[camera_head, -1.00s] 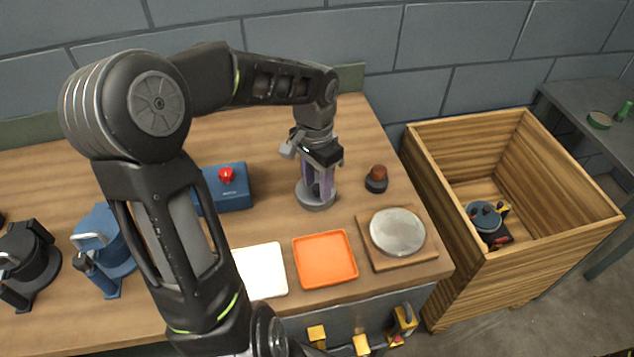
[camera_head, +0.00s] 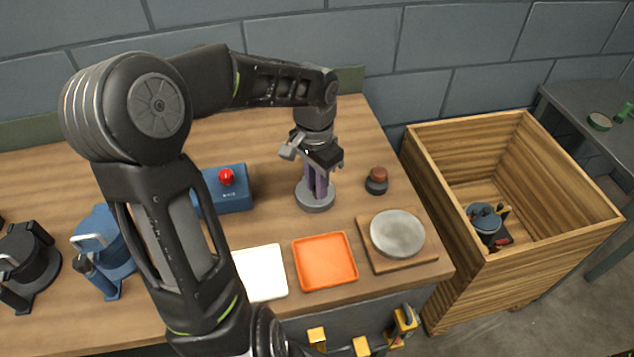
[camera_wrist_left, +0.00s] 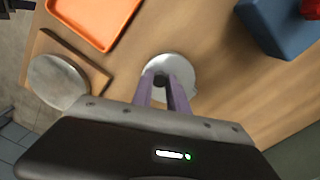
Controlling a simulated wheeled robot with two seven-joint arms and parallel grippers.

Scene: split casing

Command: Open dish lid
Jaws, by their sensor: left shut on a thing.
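The dish lid, a round grey disc (camera_head: 315,200) with a dark knob in its middle, lies on the wooden counter in the head view. It also shows in the left wrist view (camera_wrist_left: 183,70). Whether a dish is under it I cannot tell. My left gripper (camera_head: 317,193) points down over it, its purple fingers shut on the knob. In the wrist view the fingertips (camera_wrist_left: 162,82) meet around the dark knob at the disc's centre. My right gripper does not show.
An orange tray (camera_head: 325,261), a white plate (camera_head: 262,273) and a grey disc (camera_head: 397,233) on a wooden board (camera_head: 378,262) line the front edge. A small brown-topped jar (camera_head: 376,181) stands right of the lid, a blue red-button box (camera_head: 232,200) left. A wooden crate (camera_head: 510,270) stands beside the counter.

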